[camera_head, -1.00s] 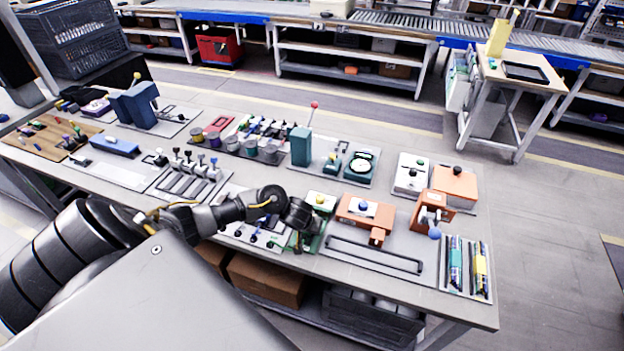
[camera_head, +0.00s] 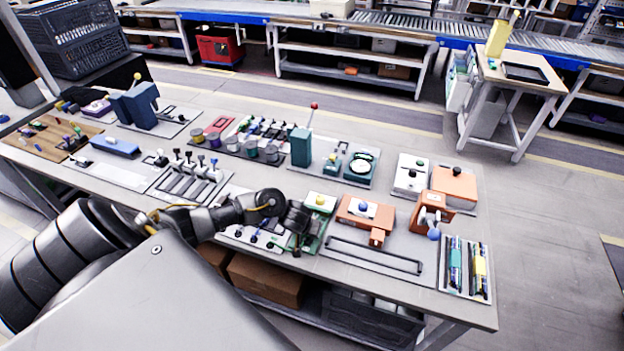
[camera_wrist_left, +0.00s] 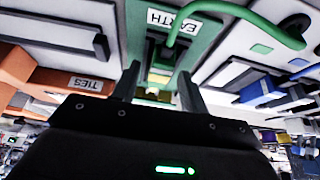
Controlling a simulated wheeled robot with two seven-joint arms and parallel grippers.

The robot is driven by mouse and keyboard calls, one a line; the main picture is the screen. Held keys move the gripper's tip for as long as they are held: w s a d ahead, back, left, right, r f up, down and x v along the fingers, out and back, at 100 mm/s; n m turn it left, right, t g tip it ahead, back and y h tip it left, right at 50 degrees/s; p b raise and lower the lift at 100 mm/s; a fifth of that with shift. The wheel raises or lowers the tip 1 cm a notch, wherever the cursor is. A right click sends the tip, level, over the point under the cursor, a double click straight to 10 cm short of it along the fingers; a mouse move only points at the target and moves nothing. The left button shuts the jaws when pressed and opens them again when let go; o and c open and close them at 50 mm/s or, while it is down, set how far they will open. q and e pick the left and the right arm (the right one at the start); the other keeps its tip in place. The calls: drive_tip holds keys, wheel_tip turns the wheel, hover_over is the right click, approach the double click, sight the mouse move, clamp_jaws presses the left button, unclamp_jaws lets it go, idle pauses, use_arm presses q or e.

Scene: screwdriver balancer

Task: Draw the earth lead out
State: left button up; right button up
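The green earth station (camera_head: 317,227) stands near the front edge of the bench, partly hidden by my left gripper (camera_head: 298,241). In the left wrist view its EARTH label (camera_wrist_left: 176,20) appears upside down. A green lead (camera_wrist_left: 232,10) arches from beside the label to the right. My left gripper's fingers (camera_wrist_left: 158,88) are apart, one on each side of a narrow green part with a pale and yellow piece (camera_wrist_left: 160,72) in view between them. I cannot tell whether they touch it. My right gripper is not in view.
An orange station (camera_head: 365,212), labelled TIES in the wrist view (camera_wrist_left: 86,84), stands right of the earth station. Small levers and knobs on a pale plate (camera_head: 240,228) lie to the left. A dark flat bar frame (camera_head: 375,255) lies on the plate to the right.

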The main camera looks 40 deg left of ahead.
use_arm(q)
drive_tip(key=shift+r, duration=0.1)
wheel_tip(320, 180, up, 5)
drive_tip(key=p, duration=0.5)
drive_tip(key=shift+d+r, duration=0.1)
drive_tip(key=shift+r, duration=0.8)
